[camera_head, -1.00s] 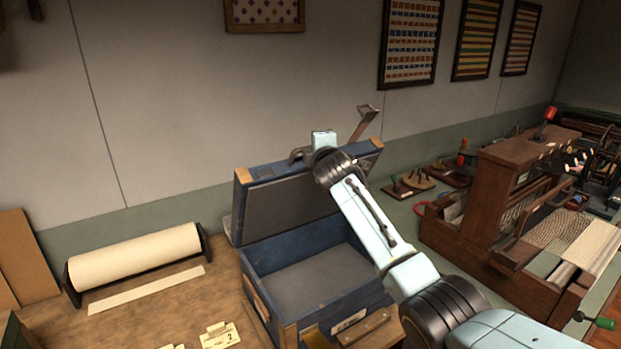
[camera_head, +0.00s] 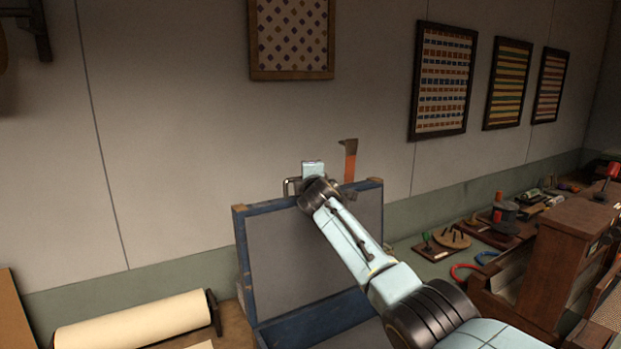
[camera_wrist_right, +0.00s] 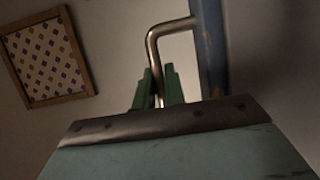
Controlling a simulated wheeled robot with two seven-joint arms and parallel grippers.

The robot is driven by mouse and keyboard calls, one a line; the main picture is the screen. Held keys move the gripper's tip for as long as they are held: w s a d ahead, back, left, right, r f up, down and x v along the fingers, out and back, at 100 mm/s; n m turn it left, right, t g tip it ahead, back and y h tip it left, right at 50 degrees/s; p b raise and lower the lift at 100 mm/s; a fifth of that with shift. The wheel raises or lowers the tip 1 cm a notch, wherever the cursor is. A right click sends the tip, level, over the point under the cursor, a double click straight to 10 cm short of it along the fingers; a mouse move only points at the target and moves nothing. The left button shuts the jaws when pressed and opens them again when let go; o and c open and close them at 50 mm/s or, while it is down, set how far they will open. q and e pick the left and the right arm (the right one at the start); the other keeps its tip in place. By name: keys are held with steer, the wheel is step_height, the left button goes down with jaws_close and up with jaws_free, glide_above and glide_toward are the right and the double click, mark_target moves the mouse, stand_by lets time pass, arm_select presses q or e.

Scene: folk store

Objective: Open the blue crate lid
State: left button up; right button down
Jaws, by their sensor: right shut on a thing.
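The blue crate lid (camera_head: 240,244) stands raised, about upright, in the head view, with its dark grey inner face towards me. The blue crate (camera_head: 322,322) is below it, mostly cut off by the bottom edge. A bent metal handle (camera_head: 289,187) sticks up at the lid's top edge; it also shows in the right wrist view (camera_wrist_right: 167,29). My right gripper (camera_wrist_right: 157,88) has its green fingers shut around this handle beside the blue lid edge. In the head view my right arm hides part of the lid and the fingers. My left gripper is out of view.
An orange strap with a metal end (camera_head: 349,165) stands up at the lid's top edge. A paper roll (camera_head: 135,318) lies at lower left. A wooden loom (camera_head: 565,245) and small tools are at right. The wall behind holds framed textiles (camera_head: 292,38).

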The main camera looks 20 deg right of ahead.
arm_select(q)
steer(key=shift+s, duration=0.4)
arm_select(e)
steer(key=shift+r, duration=0.15)
steer(key=c, duration=1.5)
jaws_free()
steer(key=shift+s, duration=0.1)
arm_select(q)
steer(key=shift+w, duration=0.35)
arm_select(e)
steer(key=shift+s+a, duration=0.15)
steer(key=shift+s, duration=0.7)
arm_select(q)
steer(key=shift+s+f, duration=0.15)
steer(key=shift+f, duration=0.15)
arm_select(e)
steer(key=s, duration=0.3)
steer(key=s+a, duration=0.1)
steer(key=s, duration=0.3)
steer(key=s+r, duration=0.1)
steer(key=s, duration=0.3)
steer(key=shift+s+a, duration=0.2)
steer(key=shift+a, duration=0.2)
steer(key=shift+f, duration=0.1)
